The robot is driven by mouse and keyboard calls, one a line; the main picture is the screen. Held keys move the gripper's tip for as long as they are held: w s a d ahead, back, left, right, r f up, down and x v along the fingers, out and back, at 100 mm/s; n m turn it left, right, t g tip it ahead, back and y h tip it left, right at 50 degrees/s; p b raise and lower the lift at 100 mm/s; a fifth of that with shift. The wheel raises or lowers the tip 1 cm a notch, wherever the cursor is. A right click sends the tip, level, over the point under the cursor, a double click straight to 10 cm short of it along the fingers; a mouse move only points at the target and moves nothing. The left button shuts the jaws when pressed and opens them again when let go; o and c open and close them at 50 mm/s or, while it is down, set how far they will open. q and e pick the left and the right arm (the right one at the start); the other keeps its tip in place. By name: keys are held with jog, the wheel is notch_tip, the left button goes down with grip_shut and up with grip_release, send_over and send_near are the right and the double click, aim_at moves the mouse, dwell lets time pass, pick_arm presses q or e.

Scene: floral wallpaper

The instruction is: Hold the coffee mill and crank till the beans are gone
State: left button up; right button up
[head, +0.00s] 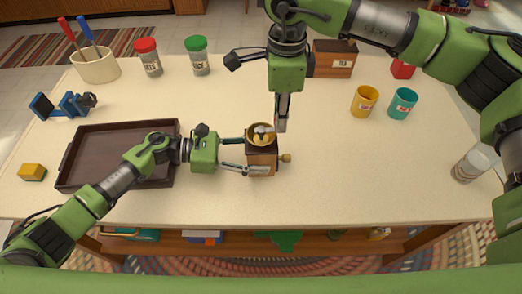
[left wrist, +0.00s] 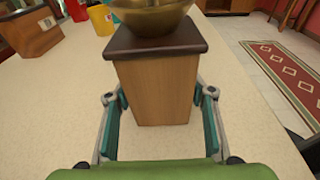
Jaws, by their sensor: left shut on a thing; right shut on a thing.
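The coffee mill (head: 262,162) stands on the table, a wooden box with a dark top, a brass bowl (head: 255,141) and a small knob on its right side. My left gripper (head: 247,156) is shut on the mill's body from the left. In the left wrist view the fingers flank the wooden box (left wrist: 155,90), with the brass bowl above. My right gripper (head: 281,126) comes down from above and is shut on the end of the crank (head: 265,129), at the bowl's upper right. The crank's grip is hidden by the fingers. I cannot make out any beans in the bowl.
A dark tray (head: 122,126) lies left under my left arm, with a yellow sponge (head: 32,172) beside it. Jars, a utensil crock (head: 96,67) and a wooden box (head: 334,60) stand at the back. Two cups (head: 364,101) and a glass (head: 470,164) stand right. The front right is clear.

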jog(key=o, duration=1)
jog(key=shift+r, duration=0.1)
jog(key=shift+r, duration=3.45)
